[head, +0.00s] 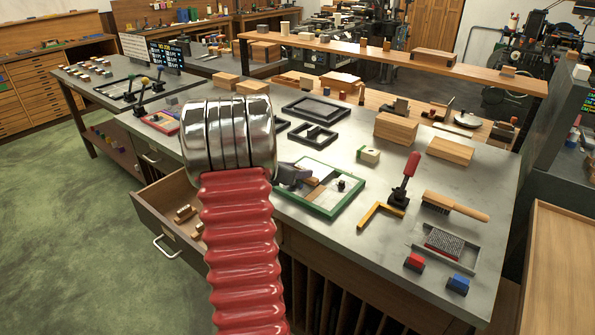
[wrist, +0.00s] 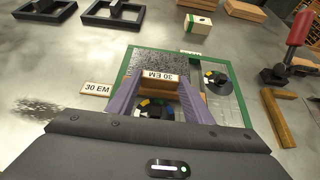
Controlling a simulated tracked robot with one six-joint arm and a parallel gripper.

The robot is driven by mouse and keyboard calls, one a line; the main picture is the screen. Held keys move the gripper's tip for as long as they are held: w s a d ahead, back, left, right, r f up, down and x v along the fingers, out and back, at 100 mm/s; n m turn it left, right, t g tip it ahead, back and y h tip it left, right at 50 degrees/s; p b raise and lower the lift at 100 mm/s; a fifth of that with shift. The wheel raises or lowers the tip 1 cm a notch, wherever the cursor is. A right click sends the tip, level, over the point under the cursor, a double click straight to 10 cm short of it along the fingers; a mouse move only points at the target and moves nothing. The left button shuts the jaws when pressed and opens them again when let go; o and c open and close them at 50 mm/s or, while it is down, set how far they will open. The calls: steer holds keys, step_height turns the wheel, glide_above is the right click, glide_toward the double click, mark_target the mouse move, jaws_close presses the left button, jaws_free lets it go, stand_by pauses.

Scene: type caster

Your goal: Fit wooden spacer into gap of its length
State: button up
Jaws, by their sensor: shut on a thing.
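My gripper (wrist: 158,92) is shut on a wooden spacer (wrist: 172,79) labelled 30 EM, held crosswise between its two purple-grey fingertips. The green-rimmed frame (wrist: 122,68) lies below and around it in the wrist view. Grey material fills part of its inside, with a dark round piece (wrist: 214,78) on the right. Another dark round shape with coloured marks shows between the fingers. In the head view my gripper (head: 298,175) is over the left part of the green frame (head: 350,199). The gap is partly hidden, and I cannot tell whether the spacer touches the frame.
A 30 EM label (wrist: 97,89) lies left of the frame. Black frames (head: 313,135) stand behind it. An L-shaped wooden square (head: 378,213), a red-handled tool (head: 406,180) and a brush (head: 455,206) lie to the right. An open drawer (head: 170,208) juts out at left.

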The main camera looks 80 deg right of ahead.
steer(key=shift+f, duration=1.1)
stand_by(1.1)
steer(key=o, duration=1.1)
steer(key=shift+r, duration=0.2)
steer(key=shift+r, duration=2.85)
